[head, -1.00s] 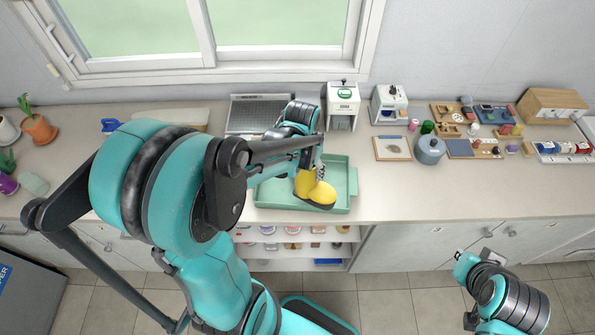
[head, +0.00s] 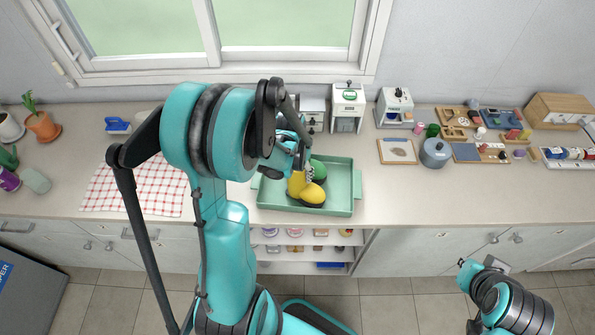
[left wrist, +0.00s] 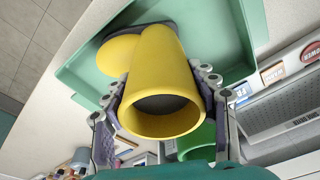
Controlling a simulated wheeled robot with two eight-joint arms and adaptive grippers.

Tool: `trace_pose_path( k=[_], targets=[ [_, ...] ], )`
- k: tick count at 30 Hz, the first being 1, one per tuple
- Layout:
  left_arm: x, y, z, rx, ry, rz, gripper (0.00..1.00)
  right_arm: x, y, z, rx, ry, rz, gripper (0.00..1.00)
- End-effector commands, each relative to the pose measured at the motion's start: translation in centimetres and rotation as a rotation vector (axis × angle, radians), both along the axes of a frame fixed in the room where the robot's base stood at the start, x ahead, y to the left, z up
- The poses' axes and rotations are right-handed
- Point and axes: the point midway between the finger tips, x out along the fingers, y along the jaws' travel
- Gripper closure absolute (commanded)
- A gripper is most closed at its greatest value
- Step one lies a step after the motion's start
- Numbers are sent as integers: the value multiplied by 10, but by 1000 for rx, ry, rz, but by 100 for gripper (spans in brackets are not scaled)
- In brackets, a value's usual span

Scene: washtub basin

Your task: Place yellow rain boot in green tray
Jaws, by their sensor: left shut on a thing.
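The yellow rain boot (head: 312,194) is over the green tray (head: 345,206), within its outline. My left gripper (head: 303,172) is shut on the boot's shaft. In the left wrist view my gripper (left wrist: 163,82) has a finger on each side of the yellow boot (left wrist: 160,70), whose round opening faces the camera and whose dark sole lies toward the tray (left wrist: 215,35). I cannot tell whether the sole touches the tray floor. A green object (head: 319,171), perhaps another boot, shows just behind the yellow one. My right gripper (head: 474,263) is away at the lower right, in front of the counter.
A red-checked cloth (head: 150,190) lies left of the tray. Small white appliances (head: 348,108) stand behind it. A framed board (head: 397,151), a grey pot (head: 435,152) and several toy trays are to the right. The counter's front strip right of the tray is clear.

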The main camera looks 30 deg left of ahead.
Motion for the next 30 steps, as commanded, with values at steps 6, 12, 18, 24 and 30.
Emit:
trace_pose_path(
  k=[6, 12, 18, 24, 30],
  targets=[
    [0, 0, -3, 0, 0, 0, 21, 0, 0, -3, 0, 0, 0, 100],
    [0, 0, -3, 0, 0, 0, 21, 0, 0, -3, 0, 0, 0, 100],
    [0, 0, 3, 0, 0, 0, 21, 0, 0, 3, 0, 0, 0, 100],
    [-6, 0, 39, 0, 0, 1, 21, 0, 0, 9, 0, 0, 0, 100],
    [-13, -1, 83, 0, 0, 1, 21, 0, 0, 17, 0, 0, 0, 100]
  ],
)
